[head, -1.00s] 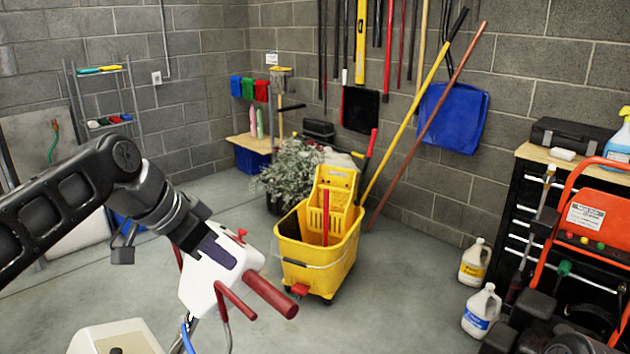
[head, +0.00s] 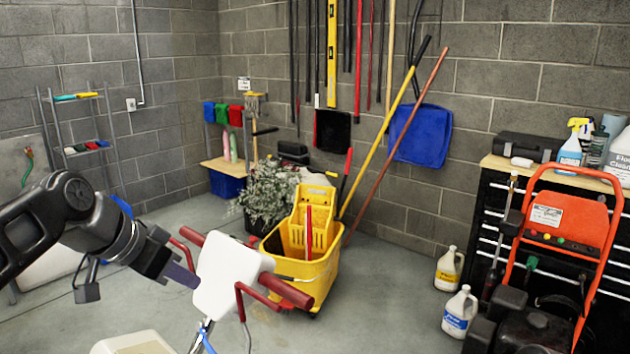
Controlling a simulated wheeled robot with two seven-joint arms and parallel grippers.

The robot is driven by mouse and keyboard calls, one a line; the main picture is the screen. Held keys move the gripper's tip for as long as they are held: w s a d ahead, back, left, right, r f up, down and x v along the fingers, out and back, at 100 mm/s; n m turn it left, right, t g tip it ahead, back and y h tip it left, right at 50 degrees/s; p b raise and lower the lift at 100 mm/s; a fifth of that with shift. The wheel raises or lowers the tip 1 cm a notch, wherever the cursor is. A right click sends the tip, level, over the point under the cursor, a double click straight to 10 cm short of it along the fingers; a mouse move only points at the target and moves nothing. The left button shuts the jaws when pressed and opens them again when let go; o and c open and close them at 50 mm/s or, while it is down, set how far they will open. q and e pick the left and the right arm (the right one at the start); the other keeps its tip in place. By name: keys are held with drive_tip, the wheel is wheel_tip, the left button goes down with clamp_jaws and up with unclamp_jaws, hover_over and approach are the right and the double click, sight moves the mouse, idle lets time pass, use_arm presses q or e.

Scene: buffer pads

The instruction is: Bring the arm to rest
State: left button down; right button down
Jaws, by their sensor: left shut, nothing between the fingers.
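My left arm comes in from the left edge. Its gripper (head: 184,277) is shut and empty. It points right and down, at the left edge of a white control head (head: 222,277) with dark red handle bars. In this view the fingertips end beside the white head; whether they touch it I cannot tell. My right gripper is not in view.
A yellow mop bucket (head: 325,275) stands behind the white head. Two jugs (head: 449,268) stand on the floor at right, near an orange-framed machine (head: 553,245) and a black tool chest (head: 490,200). Grey floor is open between bucket and jugs.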

use_arm(q)
drive_tip(key=w+d+f+n+t, duration=0.2)
drive_tip(key=w+d+f+n, duration=0.2)
drive_tip(key=w+f, duration=0.45)
drive_tip(key=s+d+f+n+g, duration=0.1)
drive_tip(key=s+d+f, duration=0.1)
drive_tip(key=f, duration=0.8)
drive_tip(key=s+d+f+n, duration=0.1)
drive_tip(key=d+f, duration=0.1)
drive_tip(key=f, duration=0.8)
drive_tip(key=s+d+f+n+g+p, duration=0.1)
drive_tip(key=s+d+f+n+g, duration=0.2)
drive_tip(key=s+f, duration=1.1)
drive_tip(key=s+d+f+g, duration=0.1)
drive_tip(key=s+f+g, duration=0.1)
drive_tip(key=s+f, duration=0.3)
drive_tip(key=s+d+f+g+p, duration=0.1)
drive_tip(key=s+d+f+g, duration=0.1)
drive_tip(key=s+f, duration=0.4)
drive_tip(key=s, duration=0.5)
drive_tip(key=shift+s+f+m, duration=0.3)
